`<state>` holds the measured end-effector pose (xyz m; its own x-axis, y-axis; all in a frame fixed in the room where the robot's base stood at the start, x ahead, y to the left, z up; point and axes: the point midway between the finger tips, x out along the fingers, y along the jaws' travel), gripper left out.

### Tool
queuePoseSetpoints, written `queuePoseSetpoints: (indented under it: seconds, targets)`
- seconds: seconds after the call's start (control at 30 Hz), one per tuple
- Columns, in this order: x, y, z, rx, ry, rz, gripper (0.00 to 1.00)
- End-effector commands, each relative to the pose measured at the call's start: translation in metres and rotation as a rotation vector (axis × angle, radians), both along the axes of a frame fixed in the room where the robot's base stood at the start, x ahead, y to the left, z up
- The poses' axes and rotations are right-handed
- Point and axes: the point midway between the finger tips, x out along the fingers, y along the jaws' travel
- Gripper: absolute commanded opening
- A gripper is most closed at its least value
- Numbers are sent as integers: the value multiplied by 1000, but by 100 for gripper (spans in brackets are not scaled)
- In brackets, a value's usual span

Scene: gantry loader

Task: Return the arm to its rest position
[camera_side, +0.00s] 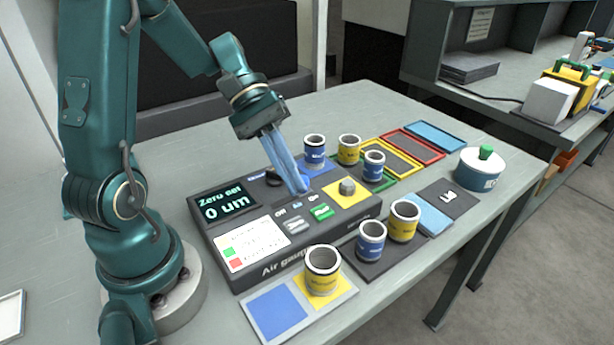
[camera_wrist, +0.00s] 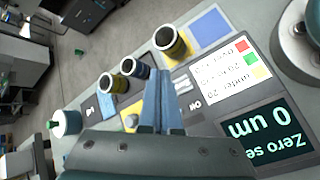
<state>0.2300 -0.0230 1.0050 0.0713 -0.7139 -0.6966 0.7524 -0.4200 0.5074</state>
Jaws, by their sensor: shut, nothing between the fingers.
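My gripper (camera_side: 299,190) has long blue fingers pressed together with nothing between them. In the side view its tips are over the top panel of the air gauge (camera_side: 232,248), near the buttons. Whether the tips touch the panel I cannot tell. The gauge display (camera_side: 222,203) reads "Zero set 0 um". In the wrist view the shut fingers (camera_wrist: 163,125) point toward the cups, with the display (camera_wrist: 268,140) to their right.
Blue and yellow cups stand behind the gauge, such as a yellow one (camera_side: 349,150), and to its right (camera_side: 371,241). Another yellow cup (camera_side: 322,271) is on a front tray (camera_side: 262,306). Coloured frames (camera_side: 413,146) and a lidded pot (camera_side: 480,171) lie right. Free table shows at the back.

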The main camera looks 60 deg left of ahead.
Motion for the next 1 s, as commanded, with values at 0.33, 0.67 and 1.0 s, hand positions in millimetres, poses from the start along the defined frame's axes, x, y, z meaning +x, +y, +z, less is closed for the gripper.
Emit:
queuePoseSetpoints:
  seconds: [0.33, 0.67, 1.0]
  targets:
    - [-18, -40, 30, 175, -168, -243, 0]
    - [-69, -54, 42, 602, -474, -570, 0]
    - [-76, -24, 44, 947, -718, -653, 0]
